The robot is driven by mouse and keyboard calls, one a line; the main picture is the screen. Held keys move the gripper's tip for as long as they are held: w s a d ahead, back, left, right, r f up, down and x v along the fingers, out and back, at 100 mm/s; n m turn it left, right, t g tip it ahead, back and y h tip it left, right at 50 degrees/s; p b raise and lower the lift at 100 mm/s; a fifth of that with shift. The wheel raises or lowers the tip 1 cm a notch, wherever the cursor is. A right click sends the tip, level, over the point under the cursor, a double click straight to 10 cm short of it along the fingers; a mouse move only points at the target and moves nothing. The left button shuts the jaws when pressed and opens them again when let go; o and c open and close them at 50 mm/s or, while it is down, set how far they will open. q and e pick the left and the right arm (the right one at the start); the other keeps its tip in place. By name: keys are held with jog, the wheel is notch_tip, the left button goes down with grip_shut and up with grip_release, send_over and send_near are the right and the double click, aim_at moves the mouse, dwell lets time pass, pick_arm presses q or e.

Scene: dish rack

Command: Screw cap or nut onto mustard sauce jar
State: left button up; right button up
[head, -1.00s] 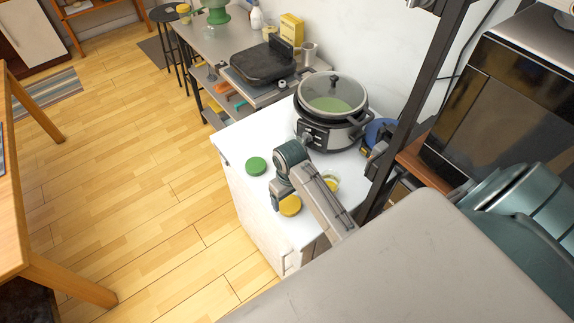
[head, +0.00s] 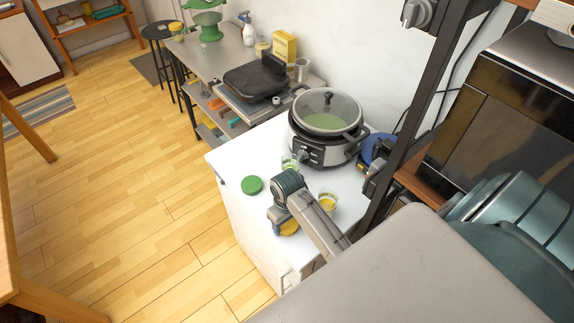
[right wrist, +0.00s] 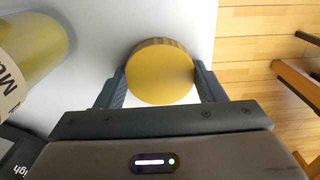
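A round yellow cap (right wrist: 160,75) lies between the two fingers of my right gripper (right wrist: 160,82) in the right wrist view. The fingers flank its sides closely; I cannot tell whether they press on it. In the head view the cap (head: 289,229) is on the white counter, mostly hidden under my right gripper (head: 277,219). A jar with yellow contents (head: 328,201) stands on the counter just right of my right arm. The jar (right wrist: 35,50), with a label starting "Mu", also shows at the left of the right wrist view. My left gripper is not in view.
A green lid (head: 252,185) lies near the counter's left edge. A small jar with green contents (head: 290,163) stands behind my right gripper. A slow cooker with a glass lid (head: 326,125) stands at the back of the white counter (head: 228,163). A dark post rises at the right.

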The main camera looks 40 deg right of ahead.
jog(key=shift+r, duration=3)
jog(key=shift+s, duration=0.1)
